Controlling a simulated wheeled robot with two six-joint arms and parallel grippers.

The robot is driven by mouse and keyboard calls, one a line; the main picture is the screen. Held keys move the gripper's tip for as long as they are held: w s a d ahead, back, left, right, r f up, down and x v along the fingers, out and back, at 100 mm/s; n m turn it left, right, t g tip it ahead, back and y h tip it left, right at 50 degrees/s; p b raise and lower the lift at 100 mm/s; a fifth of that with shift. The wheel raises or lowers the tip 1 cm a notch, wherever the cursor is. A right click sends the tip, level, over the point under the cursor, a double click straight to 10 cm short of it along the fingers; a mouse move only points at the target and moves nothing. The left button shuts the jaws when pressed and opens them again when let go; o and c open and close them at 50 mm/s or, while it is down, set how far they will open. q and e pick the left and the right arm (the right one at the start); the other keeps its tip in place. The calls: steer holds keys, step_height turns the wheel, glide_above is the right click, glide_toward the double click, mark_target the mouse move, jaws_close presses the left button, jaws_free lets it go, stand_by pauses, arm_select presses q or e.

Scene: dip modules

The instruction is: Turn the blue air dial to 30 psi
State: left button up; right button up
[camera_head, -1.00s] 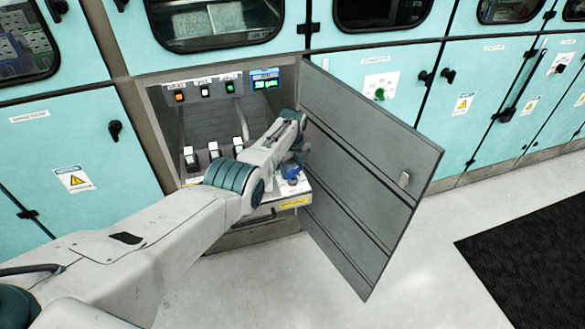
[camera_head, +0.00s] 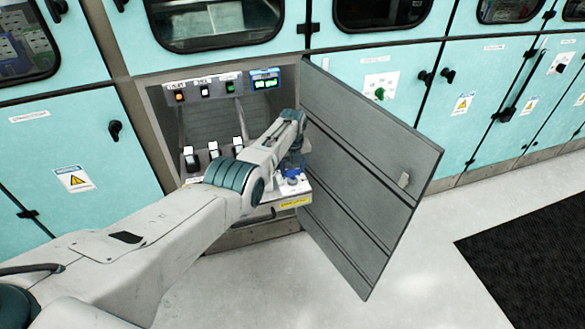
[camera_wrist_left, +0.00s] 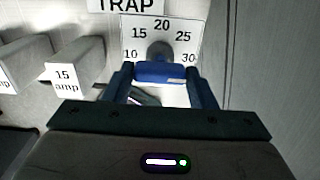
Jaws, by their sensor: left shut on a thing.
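The blue air dial (camera_wrist_left: 160,72) shows in the left wrist view as a blue bar in front of a grey round hub. Its white scale plate (camera_wrist_left: 131,50) reads 10, 15, 20, 25 and 30. My left gripper (camera_wrist_left: 160,76) has one finger on each side of the blue bar and is shut on it. Which mark the dial points at is not clear. In the head view, my left gripper (camera_head: 294,163) is partly hidden behind its wrist, low at the right side of the open cabinet. My right gripper is not in view.
The grey cabinet door (camera_head: 365,170) stands open just right of my left arm. White-topped switches (camera_head: 213,151) stand left of the dial. A small green-lit display (camera_head: 265,84) is at the cabinet's upper right. The floor (camera_head: 430,240) in front is clear, with a black mat (camera_head: 530,250).

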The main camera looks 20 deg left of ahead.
mark_target(293, 170)
arm_select(q)
steer(key=o, duration=1)
steer(key=shift+d, duration=0.1)
steer(key=shift+r, duration=0.2)
steer(key=shift+r+p, duration=0.8)
steer(key=shift+r, duration=4.4)
